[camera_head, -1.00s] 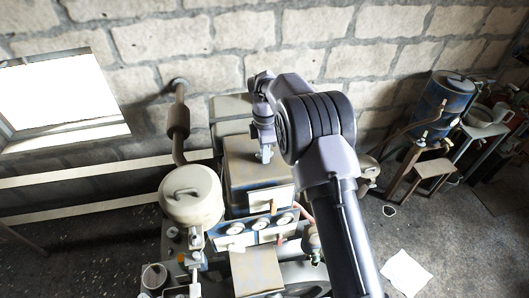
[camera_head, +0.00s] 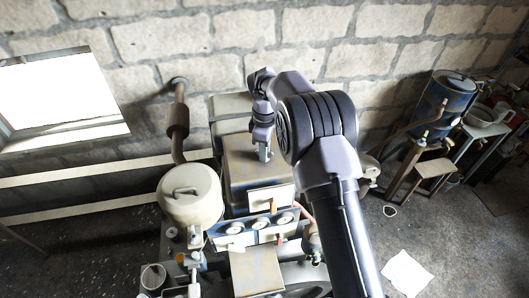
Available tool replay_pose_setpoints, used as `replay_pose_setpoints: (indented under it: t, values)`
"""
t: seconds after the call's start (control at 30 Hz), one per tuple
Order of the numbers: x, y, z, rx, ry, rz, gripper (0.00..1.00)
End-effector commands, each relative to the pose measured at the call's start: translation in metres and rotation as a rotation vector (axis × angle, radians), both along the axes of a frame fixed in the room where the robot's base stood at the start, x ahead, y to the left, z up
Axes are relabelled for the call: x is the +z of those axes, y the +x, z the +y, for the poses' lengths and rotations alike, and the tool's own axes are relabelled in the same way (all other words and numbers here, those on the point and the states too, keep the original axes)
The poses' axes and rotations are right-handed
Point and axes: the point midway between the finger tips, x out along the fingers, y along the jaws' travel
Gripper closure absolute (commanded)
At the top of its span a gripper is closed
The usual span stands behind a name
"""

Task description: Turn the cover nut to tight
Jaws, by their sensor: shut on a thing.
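My gripper (camera_head: 265,153) points down over the top of the brown box-shaped engine housing (camera_head: 240,165). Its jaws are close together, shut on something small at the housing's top. The cover nut cannot be made out; it is too small or hidden by the jaws. My dark arm reaches in from the lower right and hides the right side of the housing.
A cream round tank (camera_head: 190,200) with a handle stands left of the housing, with a rusty exhaust pipe (camera_head: 179,125) behind it. Gauges (camera_head: 235,228) line the front. A block wall (camera_head: 340,40) rises behind. A blue drum (camera_head: 448,98) stands at the right.

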Motion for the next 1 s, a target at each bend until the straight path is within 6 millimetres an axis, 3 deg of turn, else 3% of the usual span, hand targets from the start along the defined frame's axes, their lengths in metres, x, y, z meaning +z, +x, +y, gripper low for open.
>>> replay_pose_setpoints:
  t: [1.0]
  values:
    - [0.0001, 0.0007, 0.0000, -0.916, 0.001, -0.002, 1.00]
